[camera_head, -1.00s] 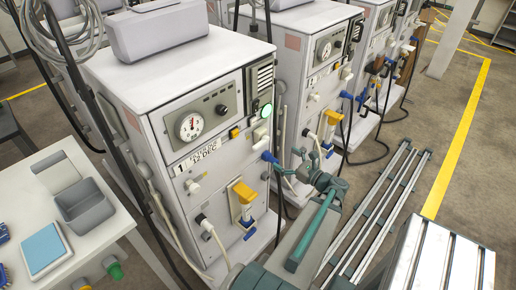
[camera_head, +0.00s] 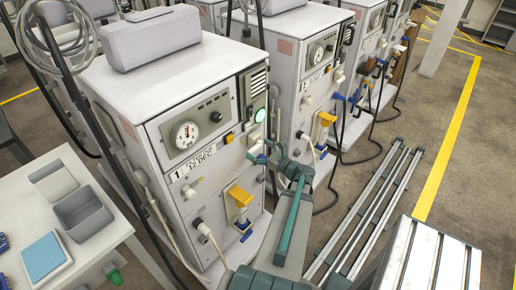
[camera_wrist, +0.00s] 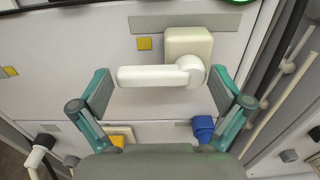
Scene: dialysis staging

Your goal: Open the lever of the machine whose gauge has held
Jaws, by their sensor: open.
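The nearest machine (camera_head: 172,100), marked with a 1 and "12 DEC", has a round white gauge (camera_head: 186,134) with a dark needle; its reading is too small to tell. In the wrist view a white lever (camera_wrist: 150,76) lies level, pointing left from its round hub on a cream block (camera_wrist: 187,45). My gripper (camera_wrist: 160,92) is open, with one finger on each side of the lever and no clear contact. In the head view my gripper (camera_head: 262,151) is at the right of the nearest machine's front, hiding the lever there.
A second machine with its own gauge (camera_head: 317,53) stands behind to the right, with more beyond. A yellow fitting (camera_head: 240,196) and blue connector (camera_wrist: 203,129) sit below the lever. A side table (camera_head: 95,236) holds a grey bin (camera_head: 82,214). Floor rails (camera_head: 372,205) run at right.

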